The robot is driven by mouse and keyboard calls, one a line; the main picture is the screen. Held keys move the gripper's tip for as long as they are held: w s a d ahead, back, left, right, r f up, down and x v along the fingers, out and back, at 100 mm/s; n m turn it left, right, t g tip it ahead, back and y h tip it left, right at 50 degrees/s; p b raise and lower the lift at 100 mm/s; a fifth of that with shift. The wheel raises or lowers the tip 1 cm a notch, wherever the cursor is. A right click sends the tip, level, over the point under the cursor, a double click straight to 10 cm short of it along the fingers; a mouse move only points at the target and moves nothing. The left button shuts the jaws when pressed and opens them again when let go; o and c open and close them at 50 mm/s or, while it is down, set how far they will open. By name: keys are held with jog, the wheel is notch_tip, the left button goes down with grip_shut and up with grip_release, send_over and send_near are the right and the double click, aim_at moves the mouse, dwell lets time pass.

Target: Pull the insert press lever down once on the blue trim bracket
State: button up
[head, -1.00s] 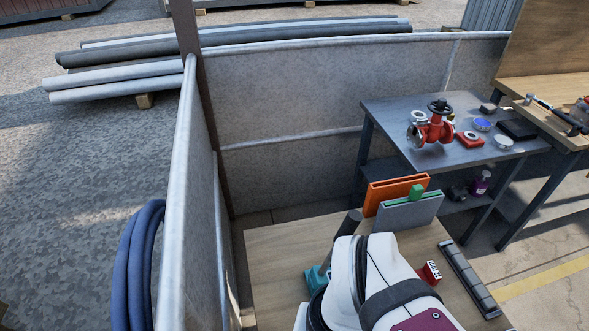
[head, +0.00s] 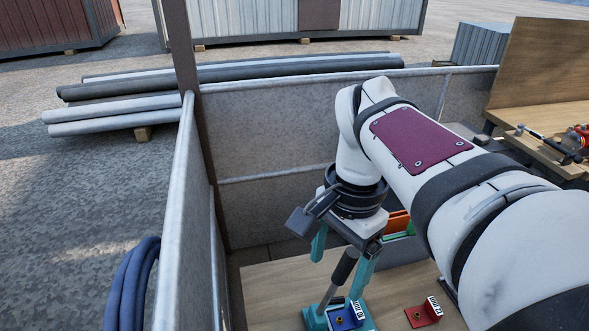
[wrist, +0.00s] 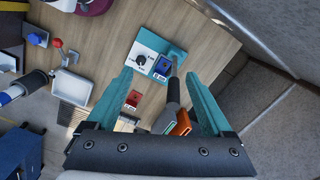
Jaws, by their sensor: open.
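The insert press has a teal base (head: 316,318) on the wooden table, and its lever (head: 345,265) is a metal rod with a black grip, slanting up. The blue trim bracket (head: 346,315), with a white label, sits at the press base; it also shows in the wrist view (wrist: 163,68). My gripper (head: 337,276) is open above the press, its teal fingers pointing down. The lever grip (wrist: 173,90) shows between the two fingers in the wrist view, nearer the right one. I cannot tell whether either finger touches it.
A red bracket (head: 423,313) lies on the table right of the press; it also shows in the wrist view (wrist: 132,99). An orange holder (head: 398,223) stands behind, partly hidden by my arm. Grey wall panels (head: 270,125) close the left and back sides.

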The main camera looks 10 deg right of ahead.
jog(key=w+d+r+m, duration=0.1)
jog(key=w+d, duration=0.1)
jog(key=w+d+r+m, duration=0.1)
jog(key=w+d+m, duration=0.1)
jog(key=w+d+r+m, duration=0.1)
jog(key=w+d, duration=0.1)
jog(key=shift+w+r+m+h, duration=0.2)
jog(key=shift+w+m+h, duration=0.1)
jog(key=shift+m, duration=0.1)
jog(key=shift+f, duration=4.3)
jog(key=shift+f, duration=0.1)
jog(key=c, duration=1.3)
